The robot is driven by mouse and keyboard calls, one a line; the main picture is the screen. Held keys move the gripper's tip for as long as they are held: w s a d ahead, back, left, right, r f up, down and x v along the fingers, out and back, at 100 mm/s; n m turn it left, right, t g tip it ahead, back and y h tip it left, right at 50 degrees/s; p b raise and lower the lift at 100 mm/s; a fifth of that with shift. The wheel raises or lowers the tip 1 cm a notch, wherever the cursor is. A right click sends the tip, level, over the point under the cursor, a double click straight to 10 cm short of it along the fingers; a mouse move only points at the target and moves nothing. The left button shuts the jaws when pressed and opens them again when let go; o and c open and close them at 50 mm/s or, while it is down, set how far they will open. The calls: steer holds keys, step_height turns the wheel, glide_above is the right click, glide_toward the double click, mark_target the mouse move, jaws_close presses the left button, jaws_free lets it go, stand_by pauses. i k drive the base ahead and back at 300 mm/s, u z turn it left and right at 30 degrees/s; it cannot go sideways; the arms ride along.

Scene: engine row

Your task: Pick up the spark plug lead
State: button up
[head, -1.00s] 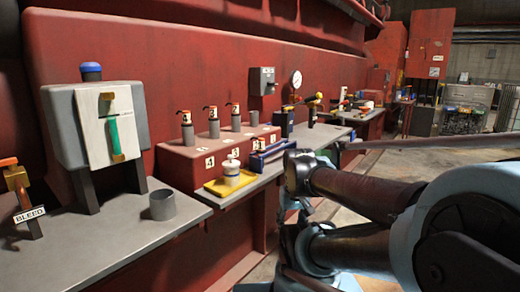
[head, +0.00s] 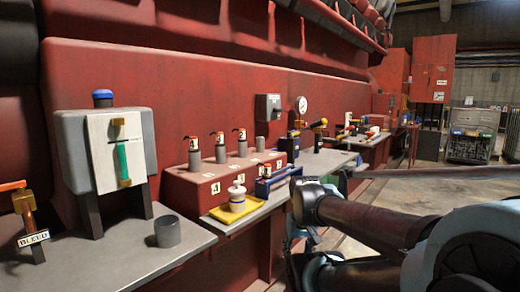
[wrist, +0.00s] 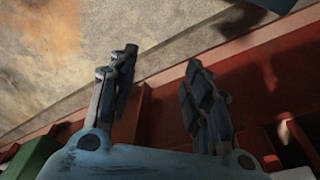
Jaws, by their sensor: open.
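A small lead with a dark hooked top and a white label (head: 265,172) sits in the blue tray (head: 274,184) at the front right of the red block (head: 205,186). Three similar leads with orange-and-black tops and white number tags stand on grey posts on the block: left lead (head: 194,146), middle lead (head: 219,142) and right lead (head: 240,138). A shorter grey post (head: 260,143) beside them is bare. My gripper (wrist: 160,85) is open and empty in the wrist view, above floor and a red edge. No lead shows there.
A grey cup (head: 167,231) and a gauge box (head: 72,150) stand left. My arm fills the lower right. A green thing (wrist: 30,160) shows low left in the wrist view.

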mark_target(268, 177)
steer(key=z, duration=1.3)
steer(key=k, duration=1.4)
steer(key=u, duration=0.95)
steer(key=i, duration=1)
